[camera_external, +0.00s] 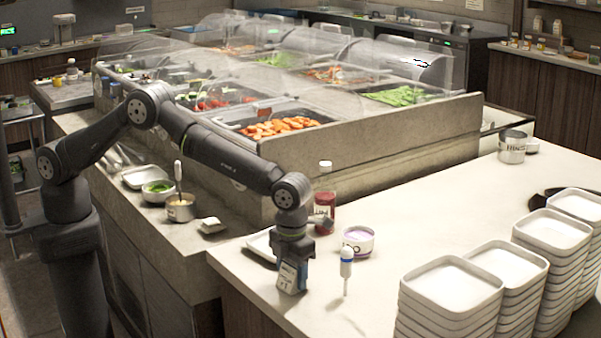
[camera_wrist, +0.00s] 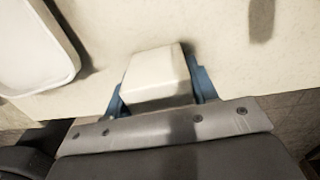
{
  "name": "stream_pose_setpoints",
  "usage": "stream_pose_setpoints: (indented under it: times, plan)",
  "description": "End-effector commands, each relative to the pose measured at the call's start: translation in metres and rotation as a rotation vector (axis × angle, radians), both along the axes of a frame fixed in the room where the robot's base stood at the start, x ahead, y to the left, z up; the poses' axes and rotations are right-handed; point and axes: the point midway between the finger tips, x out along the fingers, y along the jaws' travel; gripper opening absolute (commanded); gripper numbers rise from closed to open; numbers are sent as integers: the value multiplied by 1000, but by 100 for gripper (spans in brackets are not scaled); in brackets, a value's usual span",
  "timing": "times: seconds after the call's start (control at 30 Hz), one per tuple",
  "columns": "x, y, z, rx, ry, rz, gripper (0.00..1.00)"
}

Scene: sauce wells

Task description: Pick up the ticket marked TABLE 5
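My gripper (camera_external: 291,274) points down at the near left corner of the white counter. A small white block with dark marks on its face (camera_external: 288,281) is between its fingers. The marks are too small to read, so I cannot tell whether it says TABLE 5. In the wrist view the white block (camera_wrist: 155,75) sits between my two blue fingertips (camera_wrist: 159,92), which appear to press on its two sides. I cannot tell whether the block rests on the counter or is just above it. No other ticket can be made out.
A white dish (camera_wrist: 35,45) lies close to my gripper, partly hidden in the external view. A red sauce bottle (camera_external: 325,205), a white tub (camera_external: 358,240) and a blue-and-white dropper (camera_external: 346,263) stand nearby. Stacked white plates (camera_external: 450,285) stand at right.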

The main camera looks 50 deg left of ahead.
Motion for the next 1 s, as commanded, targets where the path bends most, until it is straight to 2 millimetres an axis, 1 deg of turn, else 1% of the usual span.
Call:
stream_pose_setpoints:
  times: [0.03,0.1,0.13,0.37,0.47,0.57,0.67,0.77,0.8,1.0]
  plan:
    - [0,0,0,0,0,0,43]
    - [0,0,0,0,0,0,29]
    - [0,0,0,0,0,0,28]
    - [0,0,1,0,0,0,28]
    - [0,0,4,-1,0,0,28]
    - [0,0,12,-1,-1,0,28]
    - [0,0,25,-2,-1,0,28]
    - [0,-1,44,-3,-1,0,28]
    - [-10,-1,48,0,0,-4,28]
    - [-57,0,76,-2,0,-4,28]
